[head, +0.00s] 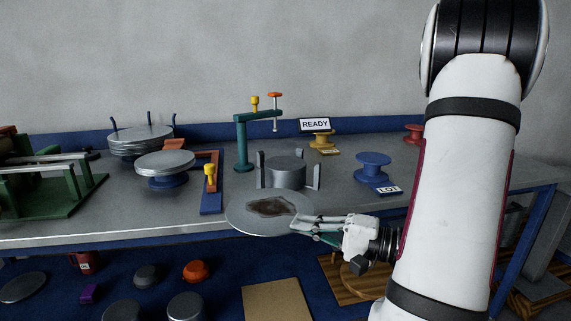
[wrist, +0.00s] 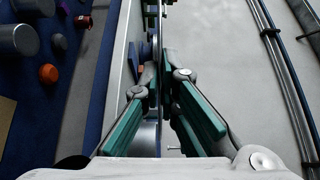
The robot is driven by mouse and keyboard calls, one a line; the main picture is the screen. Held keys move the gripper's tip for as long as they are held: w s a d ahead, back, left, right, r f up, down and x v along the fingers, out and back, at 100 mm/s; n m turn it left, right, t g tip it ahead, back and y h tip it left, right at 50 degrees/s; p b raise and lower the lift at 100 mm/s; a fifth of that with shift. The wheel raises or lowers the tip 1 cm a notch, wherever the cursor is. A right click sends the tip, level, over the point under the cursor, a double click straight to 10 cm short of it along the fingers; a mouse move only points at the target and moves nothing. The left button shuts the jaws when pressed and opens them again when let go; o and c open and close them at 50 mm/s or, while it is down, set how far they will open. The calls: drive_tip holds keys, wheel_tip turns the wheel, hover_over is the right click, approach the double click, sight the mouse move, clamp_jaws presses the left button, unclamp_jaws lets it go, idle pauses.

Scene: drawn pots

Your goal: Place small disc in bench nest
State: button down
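A thin grey disc (head: 240,217) with a dark brown patch on top is held roughly level at the bench's front edge, seen in the head view. My gripper (head: 306,224) is at its right rim, fingers closed on it. In the wrist view, the teal-padded fingers (wrist: 160,85) stand close together, with the disc (wrist: 150,132) seen nearly edge-on between them. A grey round block with upright posts (head: 287,172), which looks like the bench nest, stands just behind the disc. Its top looks empty. I cannot tell the gap between disc and block.
A teal clamp post (head: 242,145) stands behind left of the block. Left are a disc on a blue stand (head: 165,163) and a stack of discs (head: 140,140). A blue spool (head: 373,165) with a LOT card is at right. Loose parts lie on the floor below.

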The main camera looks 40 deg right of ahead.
drive_tip(key=s+d+r+m+h, duration=0.1)
drive_tip(key=s+d+r, duration=0.1)
drive_tip(key=d, duration=0.2)
drive_tip(key=s+d+r+m+t+h, duration=0.1)
drive_tip(key=s+d+r+h, duration=0.1)
drive_tip(key=s+d, duration=0.1)
drive_tip(key=shift+s+d+r+h, duration=0.3)
drive_tip(key=shift+s+d+r, duration=0.1)
drive_tip(key=shift+d, duration=0.45)
